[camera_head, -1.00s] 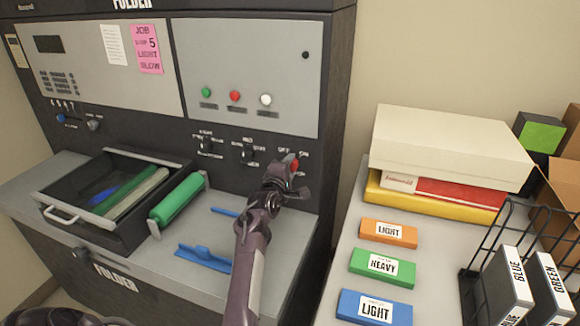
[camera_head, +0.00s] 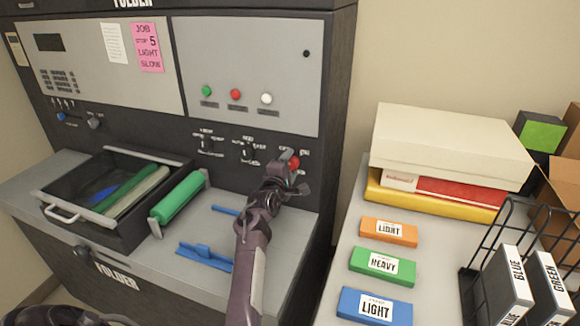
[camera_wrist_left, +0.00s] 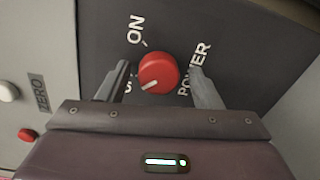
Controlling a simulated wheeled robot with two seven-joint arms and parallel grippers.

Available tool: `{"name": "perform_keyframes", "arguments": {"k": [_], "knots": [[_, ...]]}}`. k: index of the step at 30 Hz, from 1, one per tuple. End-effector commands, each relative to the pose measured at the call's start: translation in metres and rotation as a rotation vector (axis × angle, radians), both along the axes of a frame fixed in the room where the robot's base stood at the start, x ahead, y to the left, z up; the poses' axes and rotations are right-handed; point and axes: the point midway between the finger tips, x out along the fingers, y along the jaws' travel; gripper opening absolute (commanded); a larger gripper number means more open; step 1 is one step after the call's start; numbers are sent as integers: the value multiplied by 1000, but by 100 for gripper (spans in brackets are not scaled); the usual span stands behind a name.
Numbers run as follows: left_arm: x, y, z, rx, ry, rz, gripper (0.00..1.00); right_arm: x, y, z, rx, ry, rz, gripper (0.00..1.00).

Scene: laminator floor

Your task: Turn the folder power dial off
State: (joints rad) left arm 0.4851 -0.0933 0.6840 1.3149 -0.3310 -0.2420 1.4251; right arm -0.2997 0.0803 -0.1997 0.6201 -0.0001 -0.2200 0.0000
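The folder power dial is a round red knob (camera_head: 294,161) at the lower right of the dark folder panel. In the left wrist view the red knob (camera_wrist_left: 159,73) sits between my fingers, and its white mark points down-left, toward the OFF label that a finger partly hides. The ON label (camera_wrist_left: 135,29) is at upper left of the knob and the POWER label is at its right. My left gripper (camera_head: 287,178) is just in front of the dial; in the wrist view its fingers (camera_wrist_left: 160,84) are open, with a gap on each side of the knob. My right gripper is not in view.
Two other selector switches (camera_head: 247,150) are left of the dial. Green, red and white buttons (camera_head: 235,94) are above. A green roller (camera_head: 179,197) and blue parts lie on the folder's ledge. Boxes and labelled blocks (camera_head: 382,266) fill the right table.

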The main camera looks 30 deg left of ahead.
Motion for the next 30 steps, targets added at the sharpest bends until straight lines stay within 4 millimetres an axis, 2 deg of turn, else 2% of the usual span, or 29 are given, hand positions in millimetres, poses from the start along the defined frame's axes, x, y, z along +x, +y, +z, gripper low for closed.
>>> {"name": "perform_keyframes", "arguments": {"k": [8, 21, 25, 30], "knots": [[-3, -1, 3, 1, -1, -1, 59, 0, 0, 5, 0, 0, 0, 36], [-62, -15, 7, 0, 2, 0, 59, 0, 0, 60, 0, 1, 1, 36], [-73, -17, 5, 0, 1, 0, 59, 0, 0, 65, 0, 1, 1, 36], [-76, -19, 3, 0, -1, -1, 59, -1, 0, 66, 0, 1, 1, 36]]}}
